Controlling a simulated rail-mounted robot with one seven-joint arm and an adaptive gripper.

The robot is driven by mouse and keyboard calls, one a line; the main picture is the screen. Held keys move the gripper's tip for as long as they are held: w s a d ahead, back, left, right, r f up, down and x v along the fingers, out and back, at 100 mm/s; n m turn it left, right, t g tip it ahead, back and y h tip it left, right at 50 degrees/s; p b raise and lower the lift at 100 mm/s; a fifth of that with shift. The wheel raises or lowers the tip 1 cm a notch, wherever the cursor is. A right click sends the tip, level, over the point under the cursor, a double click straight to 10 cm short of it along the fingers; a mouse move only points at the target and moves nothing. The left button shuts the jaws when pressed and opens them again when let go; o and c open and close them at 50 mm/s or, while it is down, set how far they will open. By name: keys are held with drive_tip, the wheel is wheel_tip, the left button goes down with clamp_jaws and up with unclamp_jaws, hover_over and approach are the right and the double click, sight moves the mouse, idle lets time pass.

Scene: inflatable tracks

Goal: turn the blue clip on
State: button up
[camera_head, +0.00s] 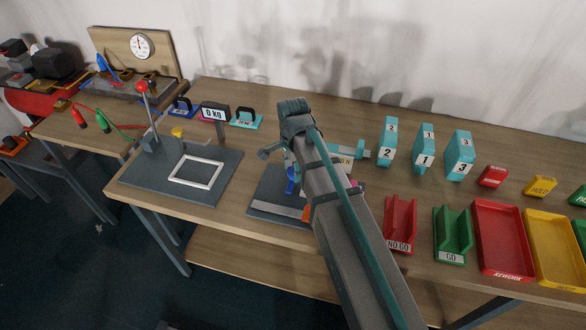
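A small blue part (291,180), possibly the blue clip, shows on a dark grey base plate (265,197) in the middle of the table. My arm crosses in front of that plate and hides much of its right side. The blue part is small and partly covered, so its on or off position cannot be read. The end of my arm is bent down just above and behind the blue part.
Left stands a dark plate with a white frame (197,171), a red-knobbed lever (142,88) and a 0 kg display (214,113). Right are numbered teal blocks (424,147), a red NO GO holder (400,224), a green GO holder (452,234) and a red tray (501,238).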

drive_tip(key=c, duration=0.7)
drive_tip(key=shift+n, duration=0.3)
drive_tip(key=n, duration=0.3)
drive_tip(key=shift+p, duration=0.3)
drive_tip(key=n, duration=0.9)
drive_tip(key=shift+n+p, duration=0.3)
drive_tip(key=shift+p, duration=0.1)
drive_tip(key=n, duration=0.4)
drive_tip(key=shift+n, duration=0.3)
